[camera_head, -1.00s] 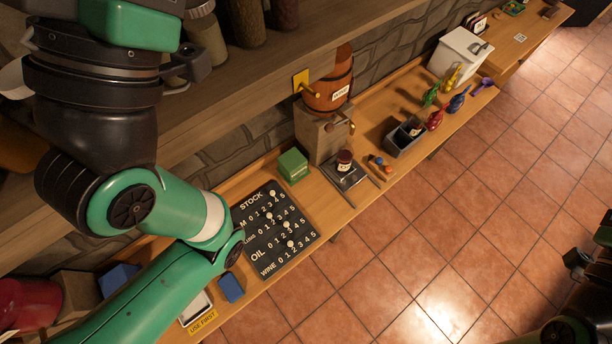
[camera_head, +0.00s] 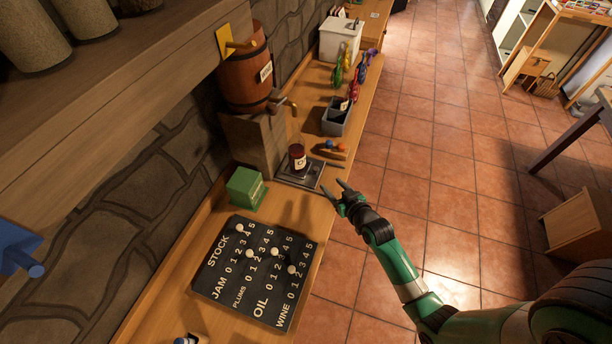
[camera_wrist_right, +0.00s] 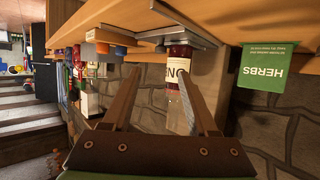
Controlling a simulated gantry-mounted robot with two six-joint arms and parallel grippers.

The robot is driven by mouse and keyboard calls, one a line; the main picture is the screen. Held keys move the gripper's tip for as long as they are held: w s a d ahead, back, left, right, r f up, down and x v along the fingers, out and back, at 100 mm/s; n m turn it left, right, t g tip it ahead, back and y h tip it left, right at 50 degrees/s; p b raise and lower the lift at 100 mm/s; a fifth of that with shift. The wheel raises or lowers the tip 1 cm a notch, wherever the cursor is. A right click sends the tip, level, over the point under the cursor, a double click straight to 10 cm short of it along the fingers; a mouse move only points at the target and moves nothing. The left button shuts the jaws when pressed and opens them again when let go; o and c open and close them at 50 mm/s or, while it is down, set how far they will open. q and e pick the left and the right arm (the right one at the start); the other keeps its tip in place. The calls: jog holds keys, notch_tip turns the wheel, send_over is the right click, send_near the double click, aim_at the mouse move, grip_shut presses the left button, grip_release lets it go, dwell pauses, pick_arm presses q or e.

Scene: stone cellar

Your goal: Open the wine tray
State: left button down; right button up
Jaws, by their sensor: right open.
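I cannot make out a thing clearly marked as the wine tray. A black stock board (camera_head: 262,268) on the counter has a row lettered WINE and white pegs. My right gripper (camera_head: 334,187) is open and empty near the counter's front edge, just right of a metal plate (camera_head: 313,180) bearing a dark red jar (camera_head: 297,158). In the right wrist view my open fingers (camera_wrist_right: 160,74) point toward the jar (camera_wrist_right: 181,60), which shows upside down behind them; no contact is clear.
A green herbs box (camera_head: 245,188) stands beside the board. A wooden barrel (camera_head: 246,75) with a tap is behind the jar. A grey bin (camera_head: 335,117), coloured bottles (camera_head: 352,68) and a white box (camera_head: 340,40) stand farther along. Open tiled floor lies right of the counter.

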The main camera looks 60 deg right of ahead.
aim_at(316, 169)
jog(key=b+x, duration=0.4)
jog(key=x, duration=0.6)
jog(key=shift+f, duration=0.1)
jog(key=shift+w+d, duration=0.25)
jog(key=shift+w, duration=0.15)
grip_shut()
dwell(0.6)
